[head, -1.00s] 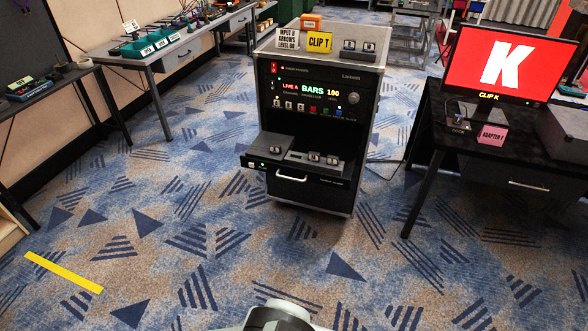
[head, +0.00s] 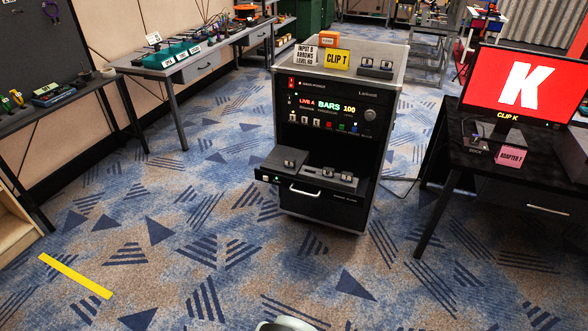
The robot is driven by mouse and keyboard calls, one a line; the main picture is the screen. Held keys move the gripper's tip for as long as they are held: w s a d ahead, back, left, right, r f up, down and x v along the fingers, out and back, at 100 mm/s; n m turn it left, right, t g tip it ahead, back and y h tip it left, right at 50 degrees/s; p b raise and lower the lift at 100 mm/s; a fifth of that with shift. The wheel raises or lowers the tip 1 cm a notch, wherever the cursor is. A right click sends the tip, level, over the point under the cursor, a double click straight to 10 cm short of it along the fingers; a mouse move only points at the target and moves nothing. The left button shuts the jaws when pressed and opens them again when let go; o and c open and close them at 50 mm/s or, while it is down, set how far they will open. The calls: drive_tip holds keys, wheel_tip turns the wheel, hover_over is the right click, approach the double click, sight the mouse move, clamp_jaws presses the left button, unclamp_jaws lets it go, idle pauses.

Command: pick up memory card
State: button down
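I cannot make out with certainty which thing is the memory card. A black equipment rack (head: 318,206) on a wheeled case stands in the middle of the head view. Its pulled-out shelf (head: 268,179) bears small dark pieces with white labels, one at the left (head: 290,164) and a pair at the right (head: 336,176). My gripper is not in view; only a pale rounded part of my own body shows at the bottom edge.
A black desk (head: 484,180) with a red "K" monitor (head: 520,84) and a pink "ADAPTER F" card (head: 511,157) stands at right. Benches (head: 182,68) with gear line the left. The carpet before the rack is open, with a yellow floor strip (head: 76,276) at left.

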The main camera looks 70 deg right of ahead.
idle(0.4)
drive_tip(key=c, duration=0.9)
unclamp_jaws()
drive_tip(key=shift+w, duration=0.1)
